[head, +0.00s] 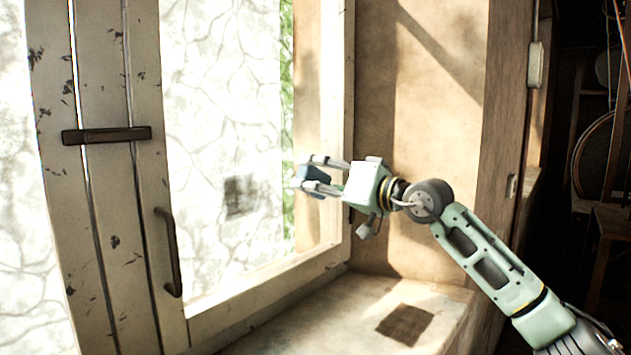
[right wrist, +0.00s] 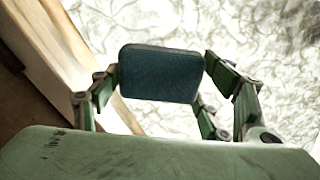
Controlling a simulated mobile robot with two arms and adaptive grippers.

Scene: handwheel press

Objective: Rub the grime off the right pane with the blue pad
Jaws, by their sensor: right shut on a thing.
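The blue pad (head: 317,175) is between the fingers of my right gripper (head: 316,176), which is shut on it. In the right wrist view the pad (right wrist: 161,73) shows its dark blue face between the two fingers. The right pane (head: 220,120) is the bright glass right of the white frame post. A dark grime patch (head: 240,196) shows on it, to the left of the pad. The pad is near the pane's right side; I cannot tell whether it touches the glass. My left gripper is not in view.
The window frame's post bears a dark latch bar (head: 106,135) and a curved handle (head: 169,252), left of the right pane. The sill (head: 340,320) below has a dark square patch (head: 405,324). A wooden side wall (head: 430,90) stands close to my right arm.

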